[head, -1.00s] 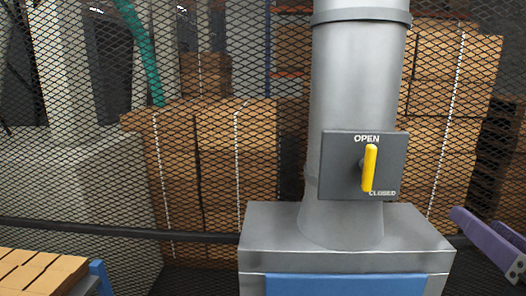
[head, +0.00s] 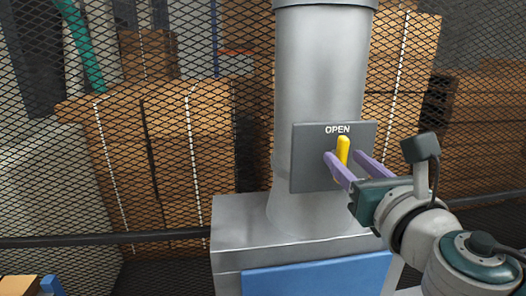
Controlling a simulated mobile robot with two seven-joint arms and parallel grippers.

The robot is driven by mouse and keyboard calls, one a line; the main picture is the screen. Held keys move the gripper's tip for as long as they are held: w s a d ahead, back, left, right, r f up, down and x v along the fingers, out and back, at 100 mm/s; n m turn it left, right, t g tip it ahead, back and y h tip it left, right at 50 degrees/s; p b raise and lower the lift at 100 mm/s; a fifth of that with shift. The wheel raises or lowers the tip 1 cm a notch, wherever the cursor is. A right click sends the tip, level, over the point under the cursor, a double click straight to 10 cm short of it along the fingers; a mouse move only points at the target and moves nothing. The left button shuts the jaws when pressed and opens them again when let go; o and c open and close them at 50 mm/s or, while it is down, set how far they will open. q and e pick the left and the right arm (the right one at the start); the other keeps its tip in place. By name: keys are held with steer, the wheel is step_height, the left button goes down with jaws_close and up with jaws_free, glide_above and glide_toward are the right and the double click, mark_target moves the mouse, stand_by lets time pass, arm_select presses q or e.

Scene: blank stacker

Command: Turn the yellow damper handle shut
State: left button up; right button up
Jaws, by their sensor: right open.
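The yellow damper handle (head: 343,149) stands roughly upright on a dark grey plate (head: 305,172) fixed to a grey vertical duct (head: 316,75). The handle's upper end is near the word OPEN. The plate's lower right part, with its CLOSED label, is hidden by my right gripper. My right gripper (head: 350,160) is open, its two purple fingers reaching toward the plate with one on each side of the handle. I cannot tell whether a finger touches it. My left gripper is out of view.
The duct rises from a grey metal box (head: 240,230) with a blue front panel (head: 320,275). Behind is a black mesh fence with a dark rail (head: 150,238) and stacked cardboard boxes (head: 160,140) beyond. Part of a box with a blue edge shows at the lower left.

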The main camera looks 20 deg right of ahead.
steer(key=shift+w, duration=0.1)
jaws_close()
stand_by(0.3)
